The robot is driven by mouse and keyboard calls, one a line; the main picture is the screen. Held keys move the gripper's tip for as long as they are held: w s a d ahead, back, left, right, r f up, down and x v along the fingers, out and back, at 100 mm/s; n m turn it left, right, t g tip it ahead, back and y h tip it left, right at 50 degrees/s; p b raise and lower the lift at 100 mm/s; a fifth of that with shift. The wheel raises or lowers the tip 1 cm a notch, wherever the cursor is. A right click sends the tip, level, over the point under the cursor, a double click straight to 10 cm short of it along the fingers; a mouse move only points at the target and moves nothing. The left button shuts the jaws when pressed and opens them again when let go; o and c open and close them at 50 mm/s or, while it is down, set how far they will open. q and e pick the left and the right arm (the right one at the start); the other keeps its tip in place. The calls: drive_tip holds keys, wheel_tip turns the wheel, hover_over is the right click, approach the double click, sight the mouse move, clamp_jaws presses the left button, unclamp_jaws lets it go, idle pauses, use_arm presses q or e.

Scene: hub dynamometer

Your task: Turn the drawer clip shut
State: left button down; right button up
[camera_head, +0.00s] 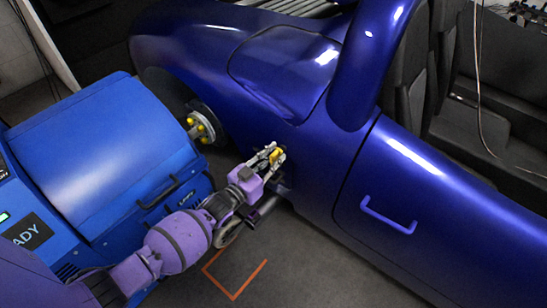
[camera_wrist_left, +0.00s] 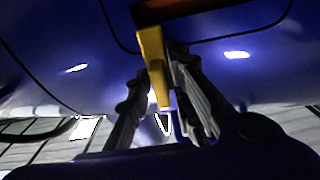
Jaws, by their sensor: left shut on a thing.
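The drawer clip (camera_wrist_left: 154,60) is a yellow bar in the left wrist view, hanging down between my fingers from near a dark-edged panel on the blue car body. In the head view a small yellow part (camera_head: 276,154) shows between the fingertips, close to the car's side. My left gripper (camera_head: 271,155) reaches in from the lower left and is shut on the clip; its two dark fingers (camera_wrist_left: 167,88) stand on either side of it in the left wrist view. The fingers and car body hide much of the drawer. My right gripper is out of view.
The blue car (camera_head: 310,160) fills the right, with a door handle (camera_head: 388,215). A blue dynamometer cabinet (camera_head: 110,150) stands at the left, near a wheel hub with yellow parts (camera_head: 199,125). An orange floor marking (camera_head: 236,296) lies on open grey floor below my arm.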

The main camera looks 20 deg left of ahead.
use_arm(q)
drive_tip(key=shift+n, duration=0.3)
drive_tip(key=c, duration=1.8)
unclamp_jaws()
drive_tip(key=v, duration=1.2)
